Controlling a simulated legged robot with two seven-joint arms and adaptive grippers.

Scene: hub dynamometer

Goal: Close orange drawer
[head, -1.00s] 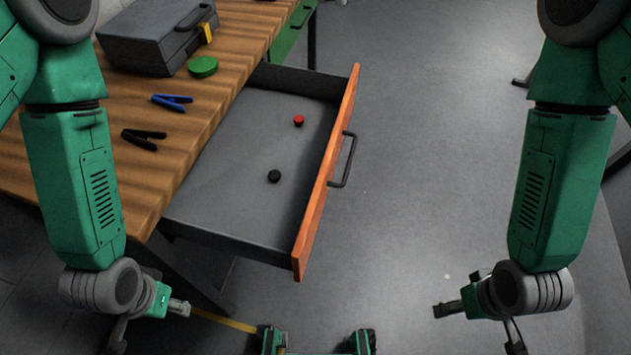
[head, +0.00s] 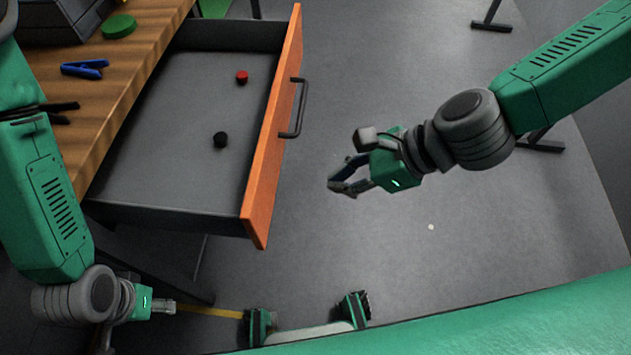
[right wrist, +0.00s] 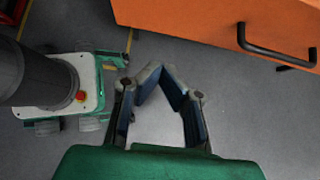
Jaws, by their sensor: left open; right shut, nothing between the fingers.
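The orange drawer (head: 263,165) is pulled out from the wooden workbench, its orange front facing right with a dark bar handle (head: 297,108). In the right wrist view the orange front (right wrist: 205,22) and handle (right wrist: 270,47) show at the upper right. My right gripper (head: 336,186) is shut and empty, right of the drawer front and lower than the handle in the head view, apart from both. It also shows in the right wrist view (right wrist: 155,75). My left gripper (head: 172,307) is open and empty below the drawer's near left corner in the picture.
A red knob-like piece (head: 242,77) and a black one (head: 220,139) lie inside the drawer.

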